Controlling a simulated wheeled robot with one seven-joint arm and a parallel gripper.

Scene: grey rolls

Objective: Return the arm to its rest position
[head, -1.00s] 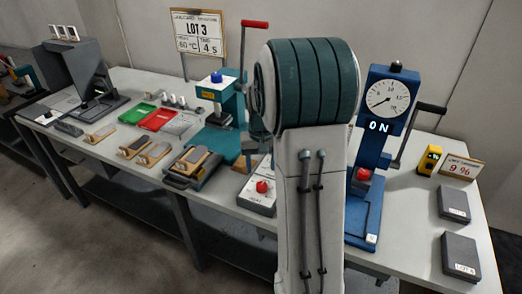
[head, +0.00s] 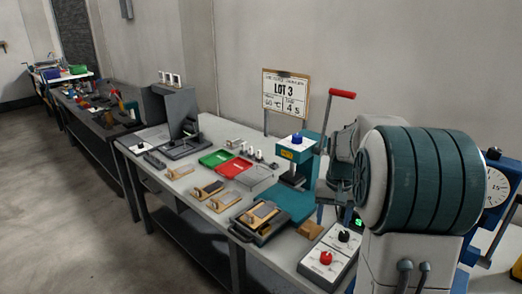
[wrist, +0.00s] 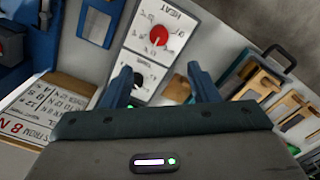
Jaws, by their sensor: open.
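My arm stands at the right of the head view, its large teal-banded joint (head: 425,178) in front of the bench. A paler link shows behind that joint. My gripper is hidden there or too unclear to pick out. In the wrist view my gripper (wrist: 160,82) shows two blue fingers spread apart with nothing held between them. Beyond the fingers is a white control box (wrist: 152,50) with a red knob and a black knob. The same control box (head: 328,256) is on the bench in the head view.
The long bench (head: 190,178) carries a green tray (head: 214,159), a red tray (head: 234,169), wooden blocks and a teal press (head: 297,165) with a red-handled lever. A blue gauge stand (head: 495,193) is partly behind my arm. Open floor (head: 60,220) lies at left.

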